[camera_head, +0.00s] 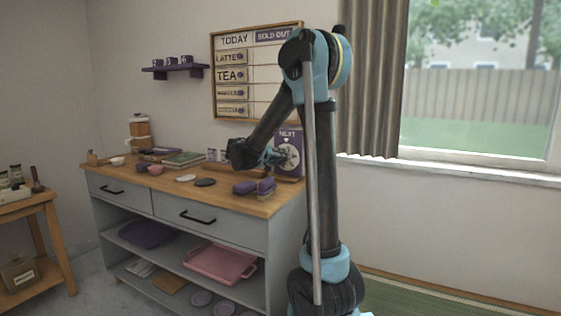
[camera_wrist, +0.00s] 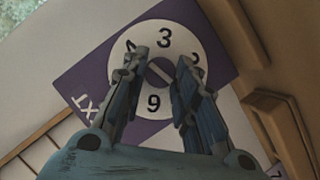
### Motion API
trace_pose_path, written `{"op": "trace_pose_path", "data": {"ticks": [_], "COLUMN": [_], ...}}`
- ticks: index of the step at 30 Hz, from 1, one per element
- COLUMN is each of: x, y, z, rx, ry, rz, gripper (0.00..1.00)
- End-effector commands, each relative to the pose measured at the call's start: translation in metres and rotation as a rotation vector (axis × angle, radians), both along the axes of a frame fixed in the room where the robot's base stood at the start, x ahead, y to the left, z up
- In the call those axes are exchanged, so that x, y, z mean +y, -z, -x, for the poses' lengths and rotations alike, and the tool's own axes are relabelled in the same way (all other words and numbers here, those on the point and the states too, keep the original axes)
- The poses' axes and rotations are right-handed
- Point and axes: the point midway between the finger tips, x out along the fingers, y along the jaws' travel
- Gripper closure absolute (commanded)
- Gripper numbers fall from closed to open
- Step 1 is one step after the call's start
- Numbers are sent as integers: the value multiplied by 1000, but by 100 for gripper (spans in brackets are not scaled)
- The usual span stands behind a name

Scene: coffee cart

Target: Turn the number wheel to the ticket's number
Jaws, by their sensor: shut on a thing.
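The number wheel (camera_wrist: 128,47) is a white disc on a purple board (camera_wrist: 82,72), whose lettering reads "NEXT" in the head view (camera_head: 290,135). In the wrist view a 3 and a digit like 6 or 9 show on the disc; other digits are partly hidden by the fingers. A knob with a pale bar (camera_wrist: 160,72) is at its centre. My gripper (camera_wrist: 163,66) has its fingers on either side of this knob and is shut on it. In the head view my gripper (camera_head: 280,157) is at the wheel. I cannot make out a ticket's number.
The board stands at the right end of the wooden counter (camera_head: 225,197). Purple-topped brushes (camera_head: 245,188), dark and white discs and small cards (camera_head: 216,155) are near it. A menu board (camera_head: 258,70) hangs behind. A window is to the right.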

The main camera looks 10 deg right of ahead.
Motion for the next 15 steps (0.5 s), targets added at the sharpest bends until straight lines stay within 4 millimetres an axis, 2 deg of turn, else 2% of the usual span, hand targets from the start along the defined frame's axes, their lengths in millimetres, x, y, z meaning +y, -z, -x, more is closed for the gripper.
{"op": "trace_pose_path", "data": {"ticks": [8,15], "x": [0,0], "y": [0,-1], "z": [1,2], "rx": [-52,-158], "ry": [-2,-3], "rz": [-74,-223], "gripper": [97,97]}}
